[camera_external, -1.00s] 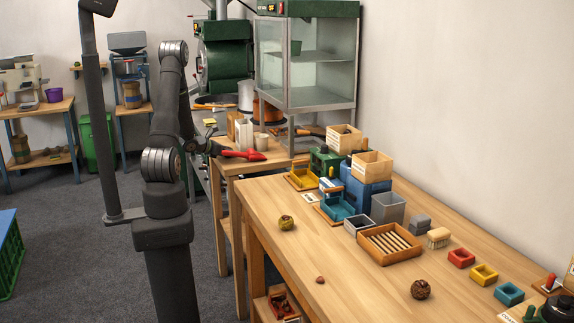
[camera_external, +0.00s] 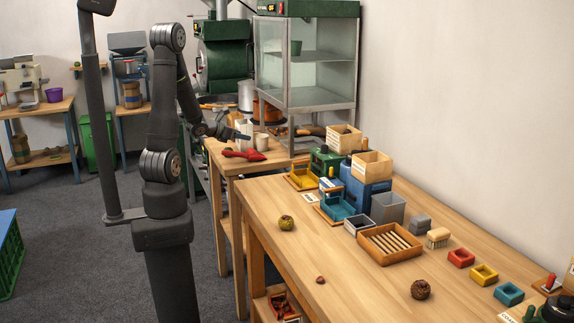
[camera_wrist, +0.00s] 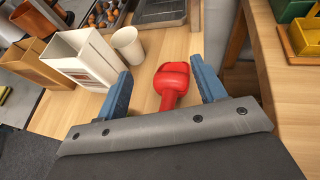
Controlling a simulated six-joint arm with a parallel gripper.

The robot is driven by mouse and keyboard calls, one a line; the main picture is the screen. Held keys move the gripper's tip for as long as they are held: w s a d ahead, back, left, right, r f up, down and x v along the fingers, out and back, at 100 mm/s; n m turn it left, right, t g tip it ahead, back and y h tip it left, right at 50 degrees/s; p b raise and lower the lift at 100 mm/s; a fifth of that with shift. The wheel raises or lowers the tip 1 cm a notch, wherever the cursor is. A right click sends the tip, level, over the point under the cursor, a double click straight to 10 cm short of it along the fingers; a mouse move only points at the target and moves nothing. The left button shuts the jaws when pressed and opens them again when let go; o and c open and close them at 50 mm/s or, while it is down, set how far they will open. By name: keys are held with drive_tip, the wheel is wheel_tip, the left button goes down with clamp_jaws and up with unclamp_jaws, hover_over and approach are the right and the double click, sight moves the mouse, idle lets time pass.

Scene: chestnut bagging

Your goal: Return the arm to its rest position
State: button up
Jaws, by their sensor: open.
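My gripper (camera_external: 238,135) is above the far small table (camera_external: 225,165), its jaws open and empty. In the wrist view the blue fingers of my gripper (camera_wrist: 160,70) stand wide apart. A red scoop (camera_external: 246,155) lies on the small table below the gripper. In the wrist view the red scoop (camera_wrist: 171,83) shows between the fingers, lower down on the wood; part of it is hidden behind the gripper body. My arm is bent, its elbow high.
A white open container (camera_wrist: 88,62), a brown one (camera_wrist: 42,62) and a white cup (camera_wrist: 128,44) stand close to the left finger. A glass cabinet (camera_external: 306,60) rises behind. The front workbench (camera_external: 275,255) holds trays, boxes and a chestnut burr (camera_external: 286,223).

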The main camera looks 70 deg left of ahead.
drive_tip(key=w+d+m+h, duration=0.2)
drive_tip(key=w+d, duration=0.3)
drive_tip(key=d, duration=0.4)
drive_tip(key=w+d+m+h, duration=0.2)
drive_tip(key=w+d, duration=0.4)
drive_tip(key=d, duration=0.3)
drive_tip(key=w+d+r+m+h, duration=0.1)
drive_tip(key=w+d+m+h, duration=0.1)
drive_tip(key=w+d, duration=0.3)
drive_tip(key=d+h, duration=0.1)
drive_tip(key=d, duration=0.3)
drive_tip(key=shift+w+d, duration=0.3)
